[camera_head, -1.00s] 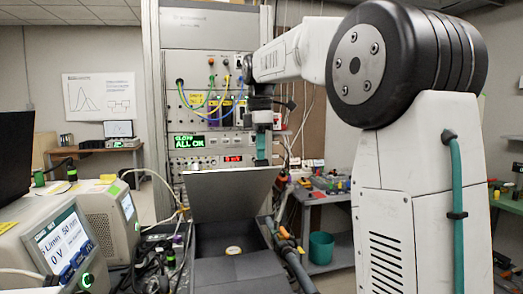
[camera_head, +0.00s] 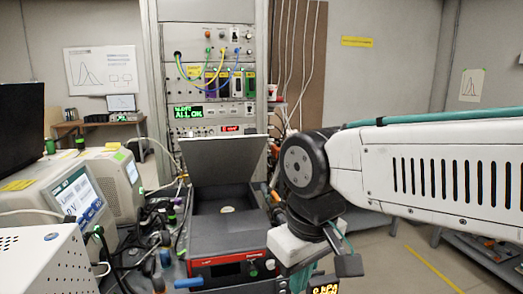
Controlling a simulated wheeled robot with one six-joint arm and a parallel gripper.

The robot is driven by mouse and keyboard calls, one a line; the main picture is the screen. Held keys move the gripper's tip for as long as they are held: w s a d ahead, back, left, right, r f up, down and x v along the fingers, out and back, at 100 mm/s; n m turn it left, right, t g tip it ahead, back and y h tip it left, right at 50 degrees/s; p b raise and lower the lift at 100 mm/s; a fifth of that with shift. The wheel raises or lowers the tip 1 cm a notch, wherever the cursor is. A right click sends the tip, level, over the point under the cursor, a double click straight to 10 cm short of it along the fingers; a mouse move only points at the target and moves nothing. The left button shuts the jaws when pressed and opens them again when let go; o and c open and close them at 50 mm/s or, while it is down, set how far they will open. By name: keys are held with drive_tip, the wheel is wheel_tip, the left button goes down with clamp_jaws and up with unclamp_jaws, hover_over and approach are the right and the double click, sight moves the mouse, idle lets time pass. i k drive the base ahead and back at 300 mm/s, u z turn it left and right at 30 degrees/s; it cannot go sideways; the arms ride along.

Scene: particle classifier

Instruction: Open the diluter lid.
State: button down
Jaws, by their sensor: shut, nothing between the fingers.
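The diluter (camera_head: 232,242) is a dark grey box with a red and black front panel, in the middle of the head view. Its grey lid (camera_head: 222,160) stands raised at the back, tilted backward, and the inside of the box shows. A small pale round part (camera_head: 227,209) lies inside. My gripper (camera_head: 300,279) is low at the right front of the diluter, apart from the lid. Its teal fingers are shut with nothing between them; their tips are partly cut off or hidden at the bottom edge.
An instrument rack (camera_head: 210,75) with cables stands behind the diluter. Beige instruments (camera_head: 55,195) and tangled cables crowd the left side. A white perforated case (camera_head: 45,262) is at the front left. Open floor (camera_head: 400,262) shows at the right.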

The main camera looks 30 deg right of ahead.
sight(214, 161)
drive_tip(key=k, duration=0.7)
drive_tip(key=z, duration=1.1)
drive_tip(key=i, duration=0.8)
drive_tip(key=u, duration=1)
